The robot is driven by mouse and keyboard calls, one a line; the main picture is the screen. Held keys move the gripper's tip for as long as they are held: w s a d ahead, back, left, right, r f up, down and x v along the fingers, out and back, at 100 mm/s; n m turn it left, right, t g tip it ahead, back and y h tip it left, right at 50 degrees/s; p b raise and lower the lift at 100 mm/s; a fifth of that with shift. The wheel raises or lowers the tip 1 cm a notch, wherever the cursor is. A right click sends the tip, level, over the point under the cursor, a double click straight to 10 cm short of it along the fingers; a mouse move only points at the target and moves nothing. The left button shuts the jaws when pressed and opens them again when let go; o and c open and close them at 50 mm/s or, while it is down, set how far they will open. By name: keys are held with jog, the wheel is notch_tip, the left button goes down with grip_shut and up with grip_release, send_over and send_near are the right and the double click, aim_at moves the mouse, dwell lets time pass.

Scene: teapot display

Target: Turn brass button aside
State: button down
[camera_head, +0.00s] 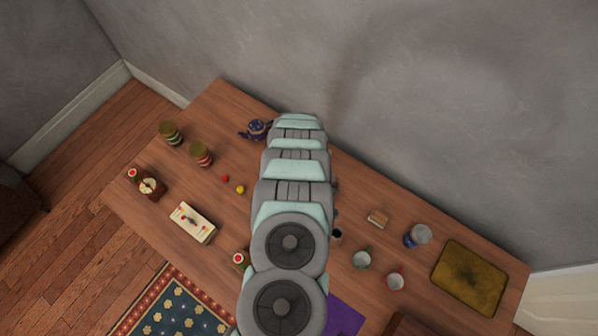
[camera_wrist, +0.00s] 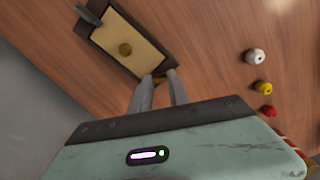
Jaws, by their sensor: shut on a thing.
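In the wrist view a dark-framed box with a beige panel (camera_wrist: 112,36) lies on the wooden table. A small brass button (camera_wrist: 172,75) shows at the box's near right edge, partly hidden by my fingers. My gripper (camera_wrist: 161,80) is shut on this brass button, its fingertips at the frame's edge. How far the button is turned cannot be told. In the head view my arm hides my gripper and the box.
White (camera_wrist: 256,55), yellow (camera_wrist: 263,88) and red (camera_wrist: 269,111) round pieces lie right of the box. In the head view a blue teapot (camera_head: 257,129), striped tins (camera_head: 201,154), cups (camera_head: 361,260) and a golden tray (camera_head: 469,278) stand about the table. A wall rises behind.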

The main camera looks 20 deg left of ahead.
jog(key=c, duration=1.2)
grip_release()
jog(key=shift+c, duration=0.2)
notch_tip(320, 180, up, 11)
jog(key=shift+p, duration=0.35)
jog(key=shift+f, duration=0.1)
